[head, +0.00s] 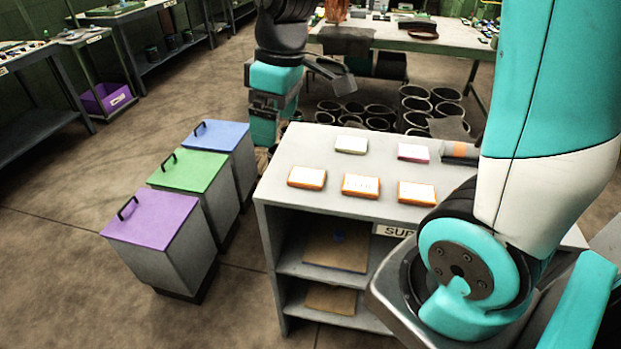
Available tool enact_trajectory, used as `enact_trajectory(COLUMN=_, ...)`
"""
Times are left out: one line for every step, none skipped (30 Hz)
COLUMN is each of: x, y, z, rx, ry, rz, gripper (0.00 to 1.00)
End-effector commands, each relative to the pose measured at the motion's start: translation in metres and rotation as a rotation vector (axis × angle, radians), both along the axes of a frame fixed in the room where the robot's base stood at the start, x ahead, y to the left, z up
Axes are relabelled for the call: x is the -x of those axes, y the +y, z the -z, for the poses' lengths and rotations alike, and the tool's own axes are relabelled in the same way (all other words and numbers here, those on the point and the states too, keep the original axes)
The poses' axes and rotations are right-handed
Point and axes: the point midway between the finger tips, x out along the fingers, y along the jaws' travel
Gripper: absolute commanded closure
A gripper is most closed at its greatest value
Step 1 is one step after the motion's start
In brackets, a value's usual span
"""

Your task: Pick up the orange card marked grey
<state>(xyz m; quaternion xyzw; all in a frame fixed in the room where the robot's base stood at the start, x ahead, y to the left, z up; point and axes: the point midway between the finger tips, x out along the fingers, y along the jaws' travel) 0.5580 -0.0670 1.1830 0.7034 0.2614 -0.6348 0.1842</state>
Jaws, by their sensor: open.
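Three orange-edged cards with white faces lie on the grey cabinet top (283,160): a left one (307,178), a middle one (361,186) and a right one (416,193). Their markings are too small to read, so I cannot tell which is marked grey. Behind them lie a pale card (351,144) and a pink-edged card (413,152). My gripper (269,128) is open and points down beside the far left corner of the cabinet top, to the left of and beyond the cards. It appears empty and apart from every card.
Lidded bins in purple (152,216), green (189,171) and blue (221,136) stand left of the cabinet. My arm hides the cabinet's right side. Black round containers (380,112) stand on the floor behind.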

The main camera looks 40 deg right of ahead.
Motion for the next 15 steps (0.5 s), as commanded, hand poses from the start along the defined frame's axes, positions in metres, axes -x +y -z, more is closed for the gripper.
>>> enact_trajectory(x=-0.022, y=-0.028, z=0.015, rx=0.034, ry=0.013, rz=0.009, gripper=0.04)
enact_trajectory(x=-0.032, y=-0.044, z=0.021, rx=0.056, ry=0.019, rz=0.006, gripper=0.04)
enact_trajectory(x=-0.042, y=-0.063, z=0.027, rx=0.078, ry=0.028, rz=0.001, gripper=0.04)
enact_trajectory(x=-0.049, y=-0.076, z=0.032, rx=0.093, ry=0.033, rz=-0.002, gripper=0.04)
enact_trajectory(x=-0.054, y=-0.086, z=0.035, rx=0.104, ry=0.039, rz=-0.007, gripper=0.04)
enact_trajectory(x=-0.059, y=-0.098, z=0.039, rx=0.116, ry=0.046, rz=-0.011, gripper=0.04)
enact_trajectory(x=-0.061, y=-0.105, z=0.042, rx=0.123, ry=0.051, rz=-0.014, gripper=0.04)
enact_trajectory(x=-0.063, y=-0.111, z=0.045, rx=0.128, ry=0.055, rz=-0.014, gripper=0.04)
enact_trajectory(x=-0.064, y=-0.115, z=0.049, rx=0.133, ry=0.059, rz=-0.018, gripper=0.04)
enact_trajectory(x=-0.065, y=-0.117, z=0.053, rx=0.134, ry=0.060, rz=-0.020, gripper=0.04)
enact_trajectory(x=-0.065, y=-0.118, z=0.057, rx=0.135, ry=0.063, rz=-0.021, gripper=0.04)
enact_trajectory(x=-0.064, y=-0.118, z=0.064, rx=0.136, ry=0.064, rz=-0.022, gripper=0.04)
enact_trajectory(x=-0.064, y=-0.117, z=0.070, rx=0.135, ry=0.064, rz=-0.022, gripper=0.04)
enact_trajectory(x=-0.064, y=-0.117, z=0.077, rx=0.135, ry=0.066, rz=-0.022, gripper=0.04)
enact_trajectory(x=-0.064, y=-0.117, z=0.086, rx=0.135, ry=0.066, rz=-0.021, gripper=0.04)
